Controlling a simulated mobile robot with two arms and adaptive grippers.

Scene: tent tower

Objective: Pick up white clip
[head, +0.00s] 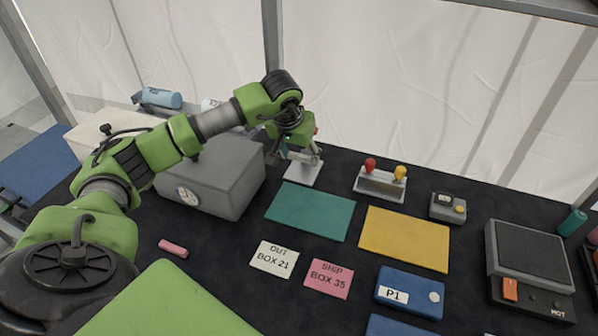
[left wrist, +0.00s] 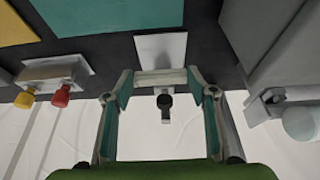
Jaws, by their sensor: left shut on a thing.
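My left gripper (head: 302,152) reaches down over a pale stand plate (head: 303,174) at the back of the table. In the left wrist view its teal-padded fingers (left wrist: 160,82) are shut on the white clip (left wrist: 160,75), a pale bar spanning the gap between them. A dark round knob (left wrist: 165,102) on a stem shows just beyond the clip. The stand plate (left wrist: 160,48) lies below. I cannot tell whether the clip still touches the stand. In the head view the clip is mostly hidden by the gripper. My right gripper is not in view.
A grey box with a dial (head: 212,180) stands close left of the gripper. A rack with red and yellow knobs (head: 380,184) is to the right. Flat teal (head: 310,212) and yellow (head: 405,238) mats lie in front. A pale tent wall (head: 400,80) closes off the back.

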